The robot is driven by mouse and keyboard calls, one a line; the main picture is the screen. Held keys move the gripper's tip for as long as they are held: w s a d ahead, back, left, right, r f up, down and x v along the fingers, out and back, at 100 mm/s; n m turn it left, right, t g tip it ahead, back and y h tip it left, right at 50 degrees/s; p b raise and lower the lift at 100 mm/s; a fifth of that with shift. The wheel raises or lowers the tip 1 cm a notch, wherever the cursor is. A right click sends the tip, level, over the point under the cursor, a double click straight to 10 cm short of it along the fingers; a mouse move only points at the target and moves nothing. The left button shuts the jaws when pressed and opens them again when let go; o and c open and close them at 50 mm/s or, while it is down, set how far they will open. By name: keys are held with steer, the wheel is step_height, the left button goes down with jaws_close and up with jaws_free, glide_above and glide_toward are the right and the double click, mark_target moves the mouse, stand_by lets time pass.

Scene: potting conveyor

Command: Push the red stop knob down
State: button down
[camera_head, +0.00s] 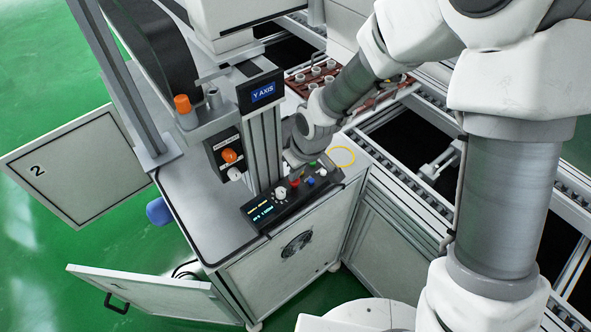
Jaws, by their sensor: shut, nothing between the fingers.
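The red stop knob (295,183) is a small red cap on the black control panel (262,212), at the front edge of the white machine cabinet. It sits among white, blue and green controls. My gripper (298,158) is just behind and above the panel, close to the red knob, reaching in from the upper right. It is shut and empty.
A dark box with an orange knob (229,155) hangs left of the post. An orange cap (182,103) stands farther left. A yellow ring (341,156) lies on the right of the cabinet top. Two cabinet doors stand open at the left. A conveyor frame (405,185) runs along the right.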

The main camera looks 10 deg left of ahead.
steer(key=shift+f, duration=0.15)
steer(key=shift+f+b, duration=0.9)
steer(key=shift+b, duration=0.2)
steer(key=shift+r, duration=0.1)
step_height(320, 180, up, 5)
steer(key=p, duration=0.3)
steer(key=shift+p, duration=0.3)
steer(key=v, duration=0.9)
steer(key=shift+d+p, duration=0.15)
steer(key=shift+p, duration=0.2)
steer(key=shift+s, duration=0.1)
